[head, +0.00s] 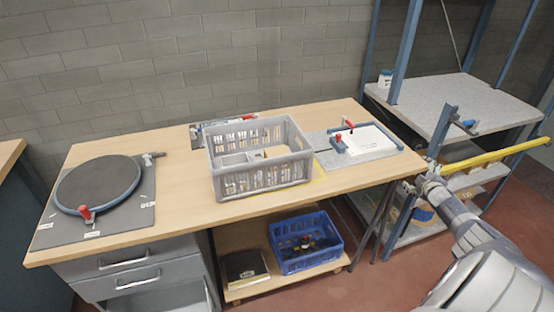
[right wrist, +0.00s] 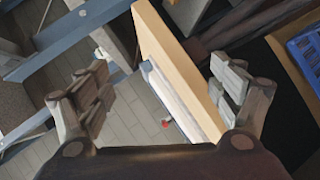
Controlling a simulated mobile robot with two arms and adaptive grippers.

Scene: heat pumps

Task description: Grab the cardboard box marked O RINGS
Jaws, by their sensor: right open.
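No box with a readable O RINGS mark shows. A small brown-orange item (head: 424,213) sits on the lower level of the rack at right, partly hidden by my right arm; I cannot tell whether it is a cardboard box. My right gripper (head: 428,183) is by the right end of the wooden table (head: 350,185). In the right wrist view this gripper (right wrist: 160,95) is open, with the table's edge (right wrist: 172,55) visible beyond and between its fingers. Nothing is held. My left gripper is not in view.
A grey crate (head: 262,184) and a round turntable (head: 98,186) stand on the table. A blue crate (head: 305,263) and a dark box with a pale label (head: 245,268) are on the shelf below. A yellow bar (head: 495,155) juts out at right.

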